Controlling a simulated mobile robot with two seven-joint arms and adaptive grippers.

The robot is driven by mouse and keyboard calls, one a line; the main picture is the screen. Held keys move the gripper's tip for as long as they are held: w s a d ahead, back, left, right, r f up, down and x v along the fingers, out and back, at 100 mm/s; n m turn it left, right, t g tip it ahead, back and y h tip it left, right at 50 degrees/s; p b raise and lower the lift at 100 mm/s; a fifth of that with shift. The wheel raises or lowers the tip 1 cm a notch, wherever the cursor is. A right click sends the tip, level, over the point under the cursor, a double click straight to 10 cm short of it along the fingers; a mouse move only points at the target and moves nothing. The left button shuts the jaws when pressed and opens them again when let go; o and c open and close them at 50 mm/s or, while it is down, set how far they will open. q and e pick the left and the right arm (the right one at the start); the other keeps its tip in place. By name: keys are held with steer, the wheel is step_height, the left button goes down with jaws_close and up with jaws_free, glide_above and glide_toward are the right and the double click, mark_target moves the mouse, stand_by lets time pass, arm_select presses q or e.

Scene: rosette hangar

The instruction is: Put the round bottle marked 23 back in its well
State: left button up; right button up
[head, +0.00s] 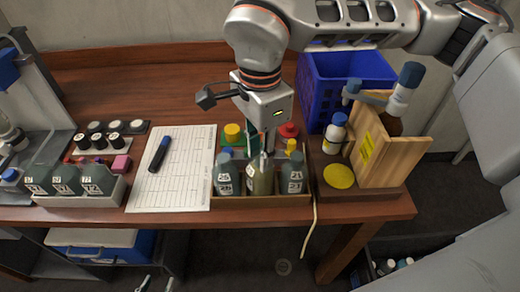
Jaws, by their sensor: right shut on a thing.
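A wooden rack (286,201) at the table's front edge holds grey-green bottles, one marked 25 (226,178) at its left and one marked 21 (292,178) at its right. Between them is an olive bottle (263,182) with a white label; its number is too small to read surely. My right gripper (261,150) points down and is shut on the top of this olive bottle. The bottle looks upright; I cannot tell if its base rests in the well. My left gripper (157,284) shows only as two separated fingertips at the bottom edge, empty and below the table.
Behind the rack are yellow (233,131) and red (289,130) round pieces. A wooden stand (393,154), white bottle (335,133) and blue crate (345,80) are at right. Left are a paper sheet (183,182) with a marker and another bottle rack (78,199).

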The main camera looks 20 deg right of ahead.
stand_by(0.8)
steer(key=o, duration=1.4)
step_height(320, 180, up, 7)
steer(key=p, duration=0.4)
steer(key=shift+r, duration=0.2)
steer(key=shift+s, duration=0.1)
